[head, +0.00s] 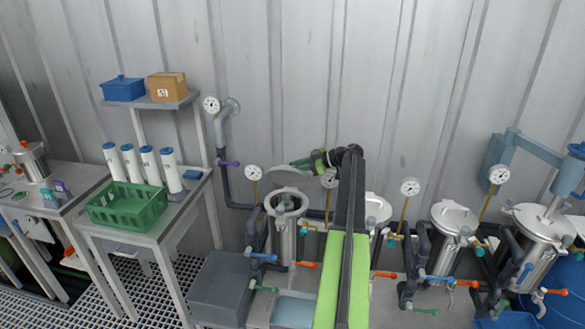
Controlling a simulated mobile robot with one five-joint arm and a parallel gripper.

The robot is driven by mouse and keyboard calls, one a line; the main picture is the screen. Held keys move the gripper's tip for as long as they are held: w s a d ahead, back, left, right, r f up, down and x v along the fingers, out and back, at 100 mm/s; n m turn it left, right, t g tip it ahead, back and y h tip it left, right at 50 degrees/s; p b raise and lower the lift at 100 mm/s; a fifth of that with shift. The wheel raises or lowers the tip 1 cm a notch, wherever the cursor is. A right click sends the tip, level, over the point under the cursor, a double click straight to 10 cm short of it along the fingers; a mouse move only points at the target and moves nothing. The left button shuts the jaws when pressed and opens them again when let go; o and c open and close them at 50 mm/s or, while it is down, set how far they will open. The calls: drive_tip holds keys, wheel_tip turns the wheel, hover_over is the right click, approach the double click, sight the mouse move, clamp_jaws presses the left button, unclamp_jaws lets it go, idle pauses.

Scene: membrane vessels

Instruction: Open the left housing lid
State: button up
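The left housing (285,232) is a steel cylinder standing left of my arm. Its round mouth is open at the top, and a dark opening with something pale inside shows there. The left housing lid (283,179), a grey disc, stands tilted up behind the mouth, close to the wall. My gripper (294,164) is at the upper right edge of the lid, its green fingers pointing left. I cannot tell whether the fingers touch the lid or whether they are apart.
My arm hides part of another housing (377,211); further closed housings (454,217) (537,224) stand to the right. Gauges (254,173) (410,187), pipes and coloured valve handles (263,256) crowd around them. A table with a green crate (127,208) and white cartridges (171,171) is at left.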

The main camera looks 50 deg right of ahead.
drive_tip(key=p+v, duration=0.5)
drive_tip(key=v, duration=1.1)
drive_tip(key=shift+c, duration=0.3)
